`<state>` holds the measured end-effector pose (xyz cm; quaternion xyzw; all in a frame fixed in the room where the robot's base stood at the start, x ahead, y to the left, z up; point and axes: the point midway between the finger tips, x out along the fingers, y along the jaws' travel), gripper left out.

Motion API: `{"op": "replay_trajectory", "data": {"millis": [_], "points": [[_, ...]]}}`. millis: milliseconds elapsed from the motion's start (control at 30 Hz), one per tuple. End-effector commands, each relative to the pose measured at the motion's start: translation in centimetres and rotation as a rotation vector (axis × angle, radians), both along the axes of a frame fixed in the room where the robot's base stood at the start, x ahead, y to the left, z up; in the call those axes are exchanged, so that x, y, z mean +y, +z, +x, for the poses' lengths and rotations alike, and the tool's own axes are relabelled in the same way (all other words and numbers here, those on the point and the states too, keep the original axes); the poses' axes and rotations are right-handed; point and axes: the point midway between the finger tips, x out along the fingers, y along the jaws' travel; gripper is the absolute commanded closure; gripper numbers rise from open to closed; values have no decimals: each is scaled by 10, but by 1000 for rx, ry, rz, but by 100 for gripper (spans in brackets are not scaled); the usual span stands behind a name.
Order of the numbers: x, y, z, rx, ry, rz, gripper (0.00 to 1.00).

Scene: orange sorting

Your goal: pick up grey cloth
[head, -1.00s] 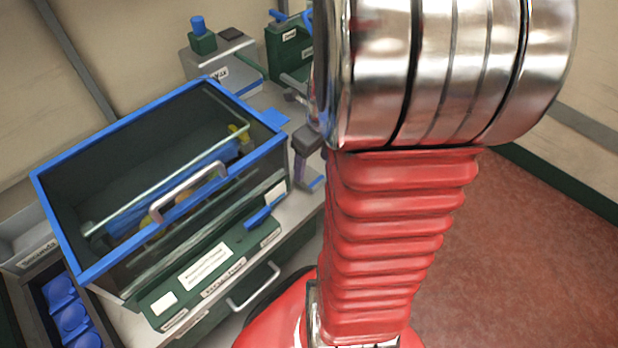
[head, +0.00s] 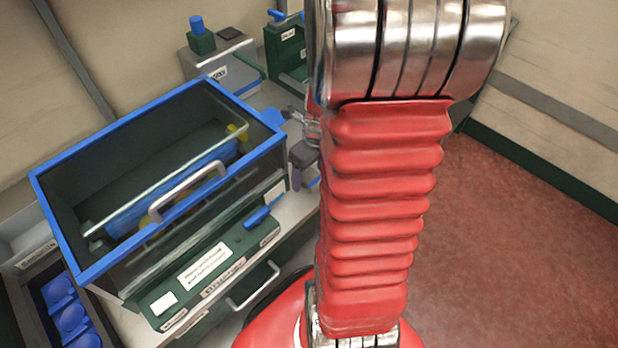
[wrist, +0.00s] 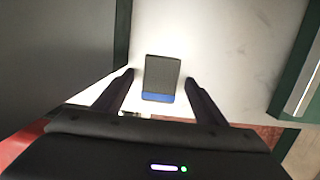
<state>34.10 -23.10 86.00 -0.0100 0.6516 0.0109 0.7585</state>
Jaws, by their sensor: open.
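A small dark grey rectangle with a blue band along its near edge, which looks like the folded grey cloth (wrist: 162,72), lies on a pale surface in the wrist view. My gripper (wrist: 159,77) is open, with one dark finger to each side of the cloth in the picture. There is a gap on both sides, and nothing is held. I cannot tell the height left above the cloth. In the head view my gripper (head: 297,178) is small, right of the blue-rimmed bin, pointing down at the counter. A bit of blue shows beside it, perhaps the cloth's edge; most is hidden.
A deep dark bin with a blue rim (head: 107,131) and a handle stands close left of my gripper. Blue round items (head: 71,318) sit at lower left. Red floor is open at right.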

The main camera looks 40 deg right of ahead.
Motion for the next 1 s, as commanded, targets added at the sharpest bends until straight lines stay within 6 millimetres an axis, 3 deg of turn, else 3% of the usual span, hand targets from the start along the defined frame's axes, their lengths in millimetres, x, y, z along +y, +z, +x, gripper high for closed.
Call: {"op": "replay_trajectory", "data": {"millis": [133, 733, 1000], "points": [[0, 0, 0, 0, 0, 0, 36], [0, 0, 0, 0, 0, 0, 78], [0, 1, 0, 0, 0, 0, 79]]}}
